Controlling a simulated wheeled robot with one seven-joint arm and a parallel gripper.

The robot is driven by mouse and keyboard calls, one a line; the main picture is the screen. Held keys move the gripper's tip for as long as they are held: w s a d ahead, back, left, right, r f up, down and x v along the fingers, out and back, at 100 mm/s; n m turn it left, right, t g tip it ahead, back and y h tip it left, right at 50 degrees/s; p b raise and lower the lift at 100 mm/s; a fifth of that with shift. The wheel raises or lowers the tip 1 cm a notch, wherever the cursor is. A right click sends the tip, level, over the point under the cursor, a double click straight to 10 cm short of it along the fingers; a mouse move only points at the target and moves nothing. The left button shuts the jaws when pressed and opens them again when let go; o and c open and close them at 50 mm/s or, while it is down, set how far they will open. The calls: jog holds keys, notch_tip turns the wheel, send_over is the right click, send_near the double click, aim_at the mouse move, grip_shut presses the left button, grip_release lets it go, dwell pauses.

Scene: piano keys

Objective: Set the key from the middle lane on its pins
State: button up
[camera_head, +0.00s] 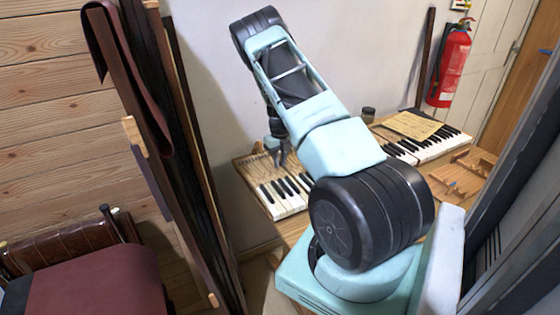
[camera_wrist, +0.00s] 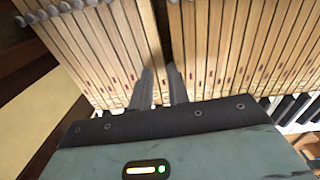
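My gripper (camera_wrist: 162,72) points down at the row of long wooden key levers (camera_wrist: 80,50), and its two dark fingers stand apart. A lever and a dark narrow gap (camera_wrist: 166,35) in the row lie just beyond the fingertips. I see no key clearly clamped; whether the tips touch a lever cannot be told. In the head view my gripper (camera_head: 277,152) hangs over the left part of the keyboard (camera_head: 284,200). A wooden lane rack (camera_head: 478,162) with small pieces on it stands on the right. Which piece lies in its middle lane is unclear. My arm hides the keyboard's middle.
A paper sheet (camera_head: 410,125) lies over the right part of the keyboard. A small dark jar (camera_head: 368,114) stands behind it. A fire extinguisher (camera_head: 449,65) hangs on the wall. Tall boards (camera_head: 175,150) stand on the left, near a dark red padded seat (camera_head: 95,285).

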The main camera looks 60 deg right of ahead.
jog(key=shift+r+p, duration=0.5)
jog(key=shift+r, duration=0.4)
jog(key=o, duration=0.6)
jog(key=shift+c, duration=0.2)
jog(key=shift+r+p, duration=1.75)
jog(key=shift+r, duration=0.75)
